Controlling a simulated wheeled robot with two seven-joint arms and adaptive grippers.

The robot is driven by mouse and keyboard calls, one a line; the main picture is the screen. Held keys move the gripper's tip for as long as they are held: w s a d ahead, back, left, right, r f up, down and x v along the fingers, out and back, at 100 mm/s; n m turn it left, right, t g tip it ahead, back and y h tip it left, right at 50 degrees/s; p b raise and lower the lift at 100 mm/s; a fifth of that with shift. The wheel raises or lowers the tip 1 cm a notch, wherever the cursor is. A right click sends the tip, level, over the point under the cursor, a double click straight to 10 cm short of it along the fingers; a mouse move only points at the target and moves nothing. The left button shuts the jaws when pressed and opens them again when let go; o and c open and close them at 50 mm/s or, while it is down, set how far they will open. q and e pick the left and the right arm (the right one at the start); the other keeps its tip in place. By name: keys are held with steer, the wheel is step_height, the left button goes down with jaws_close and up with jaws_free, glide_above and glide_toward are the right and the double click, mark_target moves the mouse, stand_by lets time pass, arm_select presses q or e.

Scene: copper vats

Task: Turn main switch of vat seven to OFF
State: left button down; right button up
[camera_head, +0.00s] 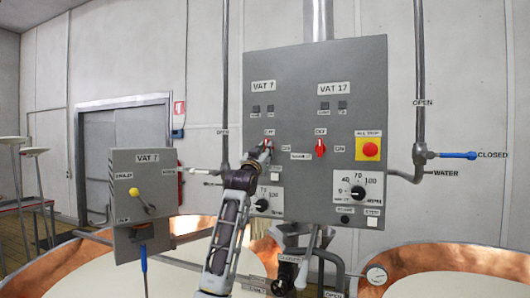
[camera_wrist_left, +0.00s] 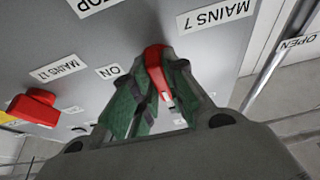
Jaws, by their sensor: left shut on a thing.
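The red main switch of vat seven (camera_wrist_left: 154,62) is on the grey panel, near a MAINS 7 label (camera_wrist_left: 215,15) and an ON label (camera_wrist_left: 108,71) in the left wrist view. My left gripper (camera_wrist_left: 158,100) is shut on this switch, with a green-padded finger on either side of it. In the head view my left gripper (camera_head: 262,154) reaches up to the panel's left half below the VAT 7 label (camera_head: 263,86) and hides most of the switch. I cannot tell the switch's exact setting. My right gripper is not in view.
The similar red vat 17 switch (camera_head: 320,148) is to the right, also in the left wrist view (camera_wrist_left: 35,108). A red stop button on yellow (camera_head: 370,149) is beyond it. A smaller VAT 7 box (camera_head: 160,180) is left. Pipes and copper vats (camera_head: 440,258) stand below.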

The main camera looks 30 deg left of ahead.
arm_select(q)
steer(key=shift+s+a+r+n, duration=0.1)
steer(key=shift+s+r+n, duration=0.15)
steer(key=shift+r, duration=0.25)
steer(key=c, duration=1.4)
jaws_free()
steer(key=shift+w, duration=0.15)
steer(key=shift+c, duration=0.2)
steer(key=shift+w+f, duration=0.1)
steer(key=shift+f, duration=0.35)
steer(key=v, duration=1.1)
steer(key=shift+s+d, duration=0.2)
steer(key=shift+s, duration=0.1)
steer(key=shift+f, duration=0.1)
